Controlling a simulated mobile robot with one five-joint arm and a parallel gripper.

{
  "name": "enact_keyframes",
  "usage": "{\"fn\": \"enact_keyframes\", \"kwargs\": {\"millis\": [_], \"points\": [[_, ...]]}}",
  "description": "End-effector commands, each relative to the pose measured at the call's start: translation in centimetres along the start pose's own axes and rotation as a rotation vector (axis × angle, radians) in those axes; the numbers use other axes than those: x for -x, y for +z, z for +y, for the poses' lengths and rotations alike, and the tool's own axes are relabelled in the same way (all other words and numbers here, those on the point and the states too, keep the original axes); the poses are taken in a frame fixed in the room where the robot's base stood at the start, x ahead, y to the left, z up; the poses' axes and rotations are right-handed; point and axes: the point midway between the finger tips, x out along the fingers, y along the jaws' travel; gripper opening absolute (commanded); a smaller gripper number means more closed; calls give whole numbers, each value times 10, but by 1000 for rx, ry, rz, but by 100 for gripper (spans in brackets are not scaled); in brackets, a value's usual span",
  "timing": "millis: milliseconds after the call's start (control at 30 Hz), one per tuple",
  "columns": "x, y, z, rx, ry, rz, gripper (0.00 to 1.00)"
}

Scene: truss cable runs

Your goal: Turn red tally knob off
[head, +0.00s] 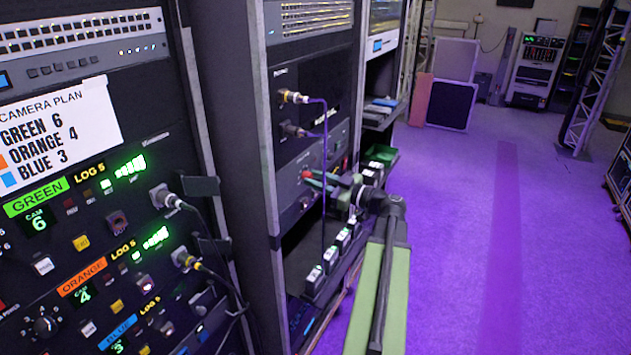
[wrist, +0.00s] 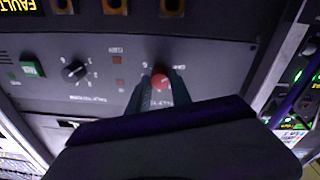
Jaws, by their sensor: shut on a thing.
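The red knob (wrist: 159,81) sits on a dark rack panel (wrist: 110,90) and shows between my gripper's fingertips in the wrist view. My gripper (wrist: 160,88) is shut on it, with one finger on each side. In the head view, my gripper (head: 318,180) reaches left to the panel in the second rack, and a bit of the red knob (head: 307,174) shows at the fingertips. The knob's pointer and marked position are too small to read.
A purple cable (head: 324,150) hangs close to my gripper. Small battery-like units (head: 314,280) stand on the shelf below. The purple floor (head: 480,200) at right is clear.

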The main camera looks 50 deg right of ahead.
Motion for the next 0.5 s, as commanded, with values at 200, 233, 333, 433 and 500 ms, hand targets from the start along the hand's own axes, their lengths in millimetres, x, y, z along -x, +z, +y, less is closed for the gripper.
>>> {"fn": "enact_keyframes", "kwargs": {"millis": [200,233,333,433,500], "points": [[0,1,-2,1,-5,-3,29],[0,1,-2,1,-5,-2,33],[0,1,-1,0,-3,-2,46],[0,0,-1,-1,-2,-1,47],[0,0,-1,-1,-2,-1,47]]}}
